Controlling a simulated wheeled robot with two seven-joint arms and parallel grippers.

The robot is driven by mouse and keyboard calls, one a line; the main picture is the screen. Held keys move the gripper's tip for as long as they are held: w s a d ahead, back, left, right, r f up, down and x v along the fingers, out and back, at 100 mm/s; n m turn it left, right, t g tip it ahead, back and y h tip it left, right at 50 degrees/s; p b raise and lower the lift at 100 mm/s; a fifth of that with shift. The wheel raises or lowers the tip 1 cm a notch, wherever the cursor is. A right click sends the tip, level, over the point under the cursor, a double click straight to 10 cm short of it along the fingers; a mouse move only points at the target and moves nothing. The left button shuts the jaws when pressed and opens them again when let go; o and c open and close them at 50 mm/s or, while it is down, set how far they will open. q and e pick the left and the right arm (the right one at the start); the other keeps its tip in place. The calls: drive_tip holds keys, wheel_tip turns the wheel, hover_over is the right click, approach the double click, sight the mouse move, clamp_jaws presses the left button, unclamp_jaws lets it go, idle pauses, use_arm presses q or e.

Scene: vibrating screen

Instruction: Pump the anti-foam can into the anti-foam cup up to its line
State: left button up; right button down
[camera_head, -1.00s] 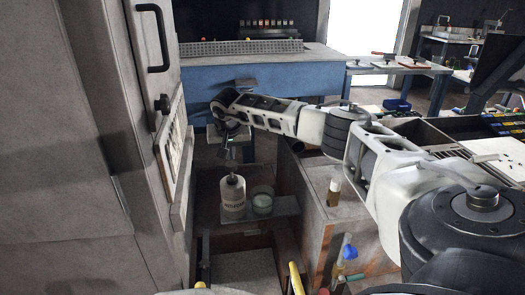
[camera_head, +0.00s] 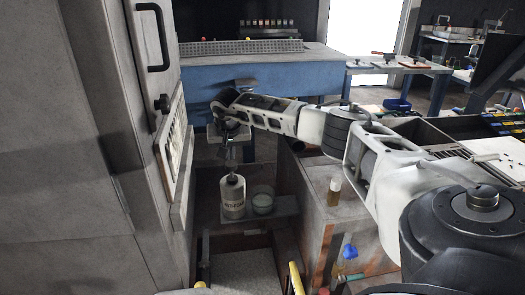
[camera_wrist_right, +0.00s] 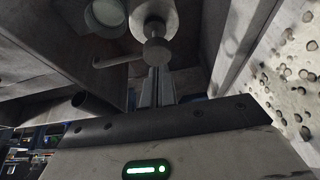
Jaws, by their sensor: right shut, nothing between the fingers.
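The anti-foam can (camera_head: 233,198) is a white bottle with dark lettering and a pump on top, upright on a small grey shelf. In the right wrist view its pump head (camera_wrist_right: 155,52) with a sideways spout shows just beyond the fingertips. The anti-foam cup (camera_head: 263,201) is a clear cup with pale contents, right beside the can; it also shows in the right wrist view (camera_wrist_right: 105,14). Its line is too small to make out. My right gripper (camera_head: 230,158) points down directly above the pump, shut and empty. I cannot tell whether it touches the pump. My left gripper is out of view.
A grey cabinet wall with a framed panel (camera_head: 172,165) stands close on the left. A small amber bottle (camera_head: 334,192) stands on the box to the right. The shelf (camera_head: 285,208) is narrow. A blue bench (camera_head: 290,72) lies behind.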

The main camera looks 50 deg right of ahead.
drive_tip(key=shift+f+b, duration=0.35)
drive_tip(key=shift+f, duration=0.3)
drive_tip(key=shift+f+b, duration=0.4)
drive_tip(key=shift+f, duration=0.35)
idle(0.4)
drive_tip(key=shift+r+p, duration=1.2)
drive_tip(key=shift+r, duration=0.2)
drive_tip(key=shift+r, duration=0.1)
wheel_tip(320, 180, up, 6)
drive_tip(key=p, duration=0.5)
